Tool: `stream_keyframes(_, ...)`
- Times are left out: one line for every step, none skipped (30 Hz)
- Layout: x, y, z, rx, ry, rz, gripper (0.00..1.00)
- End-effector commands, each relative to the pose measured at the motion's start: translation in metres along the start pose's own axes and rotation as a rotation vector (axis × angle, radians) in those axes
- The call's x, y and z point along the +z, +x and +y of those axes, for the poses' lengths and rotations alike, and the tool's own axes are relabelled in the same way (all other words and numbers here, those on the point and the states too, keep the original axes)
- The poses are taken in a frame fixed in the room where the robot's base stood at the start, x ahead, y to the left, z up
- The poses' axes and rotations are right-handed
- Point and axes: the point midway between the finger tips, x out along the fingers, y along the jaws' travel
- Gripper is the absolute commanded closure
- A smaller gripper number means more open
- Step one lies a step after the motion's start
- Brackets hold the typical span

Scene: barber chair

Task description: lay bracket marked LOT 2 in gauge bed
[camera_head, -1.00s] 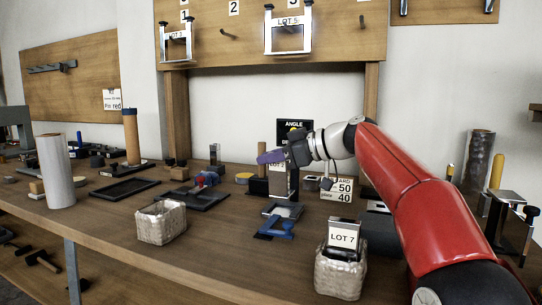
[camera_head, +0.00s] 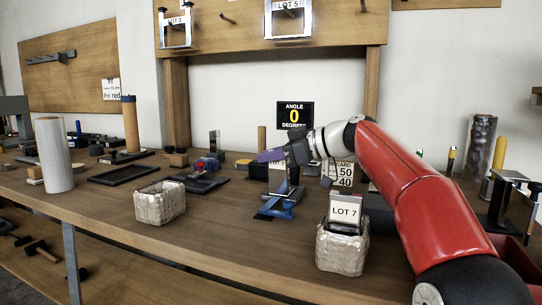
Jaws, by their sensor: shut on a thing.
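My gripper (camera_head: 270,156), with purple fingers pointing left, is shut on a steel bracket. The bracket (camera_head: 283,183) hangs below the fingers with a white label beginning "LOT"; its number is hidden. Its lower end is close above or at a blue fixture (camera_head: 270,211) on the bench, which seems to be the gauge bed. I cannot tell whether they touch. A black display (camera_head: 295,114) behind reads "ANGLE 0 DEGREES".
A bracket marked LOT 7 (camera_head: 344,212) stands in a woven basket (camera_head: 341,250) at the front right. An empty-looking basket (camera_head: 160,203) stands at left. LOT 3 (camera_head: 174,27) and LOT 5 (camera_head: 288,18) brackets hang on the board. A card stand (camera_head: 344,174) is close right of the gripper.

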Motion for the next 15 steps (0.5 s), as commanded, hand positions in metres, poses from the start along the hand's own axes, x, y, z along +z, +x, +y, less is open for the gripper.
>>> stream_keyframes(-0.0009,-0.0003,-0.0001,0.001,-0.001,0.001,1.00)
stream_keyframes(-0.0009,-0.0003,-0.0001,0.001,-0.001,0.001,1.00)
stream_keyframes(-0.0009,-0.0002,-0.0001,0.001,-0.001,0.001,1.00)
stream_keyframes(-0.0009,-0.0002,-0.0001,0.000,-0.001,0.001,1.00)
stream_keyframes(-0.0009,-0.0002,-0.0001,0.000,-0.001,0.001,1.00)
stream_keyframes(-0.0009,-0.0002,-0.0001,0.000,-0.001,0.001,0.82)
stream_keyframes(-0.0009,-0.0002,-0.0001,0.000,-0.001,0.001,0.78)
stream_keyframes(-0.0008,-0.0002,-0.0001,0.000,-0.001,0.001,0.74)
stream_keyframes(-0.0007,-0.0002,-0.0001,0.000,-0.001,0.001,0.69)
stream_keyframes(-0.0007,-0.0002,-0.0001,0.000,-0.001,0.001,0.65)
stream_keyframes(-0.0006,-0.0002,-0.0001,0.000,-0.001,0.001,0.61)
stream_keyframes(-0.0005,-0.0002,-0.0001,0.000,-0.001,0.001,0.60)
stream_keyframes(-0.0005,-0.0001,-0.0001,0.000,0.000,0.001,0.60)
stream_keyframes(-0.0004,-0.0001,-0.0001,0.000,0.000,0.001,0.60)
stream_keyframes(-0.0003,-0.0001,0.0000,0.000,0.000,0.000,0.60)
